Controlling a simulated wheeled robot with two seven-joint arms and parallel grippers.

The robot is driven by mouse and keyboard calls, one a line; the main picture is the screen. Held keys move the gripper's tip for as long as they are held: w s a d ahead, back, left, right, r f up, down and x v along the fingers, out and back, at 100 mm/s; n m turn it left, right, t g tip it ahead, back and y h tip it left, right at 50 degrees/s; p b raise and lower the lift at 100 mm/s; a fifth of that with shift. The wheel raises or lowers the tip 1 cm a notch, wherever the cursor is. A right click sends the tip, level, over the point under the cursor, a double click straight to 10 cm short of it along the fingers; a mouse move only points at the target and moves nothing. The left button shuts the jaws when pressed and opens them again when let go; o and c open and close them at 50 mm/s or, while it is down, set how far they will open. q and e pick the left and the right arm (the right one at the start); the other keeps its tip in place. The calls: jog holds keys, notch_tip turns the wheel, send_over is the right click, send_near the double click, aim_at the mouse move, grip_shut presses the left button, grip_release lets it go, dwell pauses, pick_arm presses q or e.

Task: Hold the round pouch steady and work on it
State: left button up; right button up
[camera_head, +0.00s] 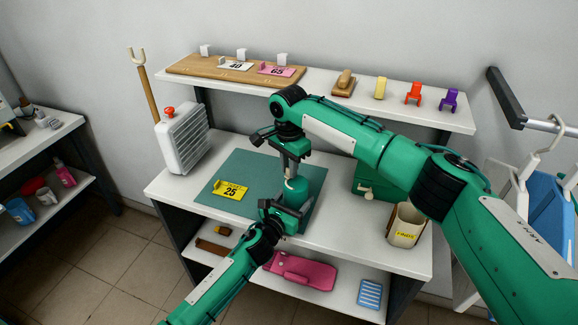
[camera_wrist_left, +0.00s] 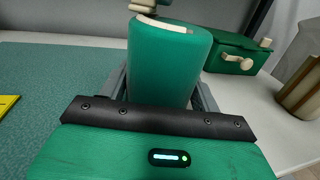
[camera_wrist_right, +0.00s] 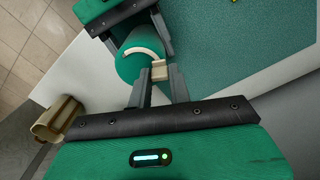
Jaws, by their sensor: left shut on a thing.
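The round pouch (camera_head: 296,192) is a green upright cylinder with a cream curved zip on top, on the green mat (camera_head: 255,168). It also shows in the left wrist view (camera_wrist_left: 165,65). My left gripper (camera_head: 285,209) is shut on the pouch's side, one finger on each side. My right gripper (camera_head: 291,168) points down at the pouch's top from above. In the right wrist view its two fingers stand on either side of a cream zip tab (camera_wrist_right: 159,70). I cannot tell whether they grip the tab.
A yellow card marked 25 (camera_head: 230,190) lies left of the pouch. A green box with a cream handle (camera_head: 372,183) and a beige bin (camera_head: 405,226) stand to the right. A white heater-like unit (camera_head: 183,138) stands at the left. A shelf (camera_head: 330,88) runs behind.

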jog(key=shift+s+a+n, duration=0.1)
jog(key=shift+n, duration=0.3)
grip_shut()
jog(key=shift+s+a+n, duration=0.15)
jog(key=shift+s+n, duration=0.05)
jog(key=shift+n, duration=0.7)
jog(key=n, duration=0.3)
jog(key=shift+s+a+n, duration=0.15)
jog(key=shift+s+n, duration=0.15)
jog(key=shift+s, duration=0.1)
jog(key=n, duration=0.3)
jog(key=s+n, duration=0.1)
jog(key=n, duration=0.2)
jog(key=shift+s, duration=0.2)
jog(key=n, duration=0.4)
jog(key=s+d+n, duration=0.1)
jog(key=shift+n, duration=0.4)
jog(key=shift+s+d+r+n, duration=0.1)
jog(key=shift+d+n, duration=0.05)
jog(key=shift+n, duration=0.7)
jog(key=shift+s+d+f+n, duration=0.1)
jog(key=shift+d+n, duration=0.1)
jog(key=shift+n, duration=0.7)
jog(key=shift+s+d+r+n, duration=0.1)
jog(key=shift+d+n, duration=0.05)
jog(key=shift+n, duration=0.7)
jog(key=o, duration=0.9)
grip_release()
jog(key=shift+c, duration=0.2)
